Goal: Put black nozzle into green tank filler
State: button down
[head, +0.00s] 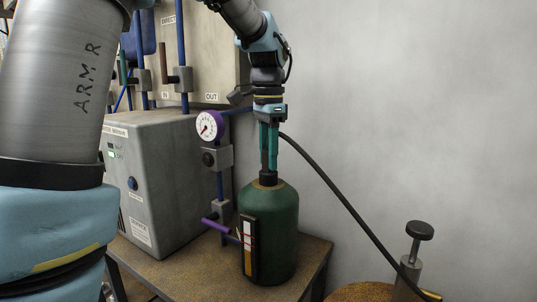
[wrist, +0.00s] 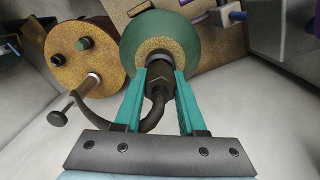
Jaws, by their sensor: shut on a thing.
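The green tank (head: 272,225) stands upright on the brown table, with its dark filler neck (head: 268,178) on top. In the wrist view the tank (wrist: 133,32) shows a brass-coloured top around the filler. My gripper (head: 268,160) points down directly above the tank. Its teal fingers are shut on the black nozzle (wrist: 158,84), whose tip is at the filler opening. The tip itself is hidden, so I cannot tell how deep it sits. A black hose (head: 335,205) runs from the nozzle down to the right.
A purple-rimmed gauge (head: 209,126) and blue pipes stand just left of my gripper. A grey box (head: 155,180) stands further left on the table (head: 312,256). A round rusty surface (head: 362,292) with a black-knobbed post (head: 419,231) is at lower right.

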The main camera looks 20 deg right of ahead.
grip_release()
dwell(0.8)
jog(key=shift+r, duration=0.1)
jog(key=shift+r+p, duration=3.3)
jog(key=shift+r, duration=0.15)
jog(key=shift+f, duration=0.1)
